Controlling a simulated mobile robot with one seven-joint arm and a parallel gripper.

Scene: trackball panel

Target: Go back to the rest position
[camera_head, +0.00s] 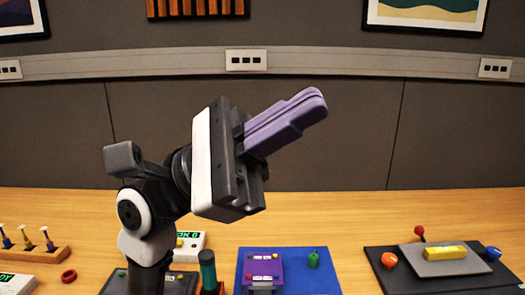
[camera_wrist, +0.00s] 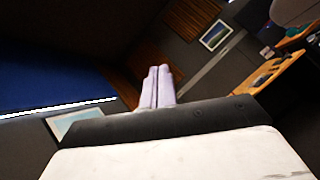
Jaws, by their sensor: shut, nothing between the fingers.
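My gripper (camera_head: 312,100) is raised high above the table in the head view, with its purple fingers pointing up and to the right. The two fingers lie together, shut, with nothing between them. In the wrist view the fingers (camera_wrist: 158,75) also show side by side, pointing away toward the wall and its frames. My arm comes up from the bottom of the head view and hides part of the table behind it.
The wooden table (camera_head: 340,215) holds a purple box (camera_head: 262,266) on a blue mat (camera_head: 309,254), and a dark panel (camera_head: 391,284) with a yellow block (camera_head: 446,252) and coloured knobs. A rack (camera_head: 45,256) with several tools stands left. Air around my gripper is clear.

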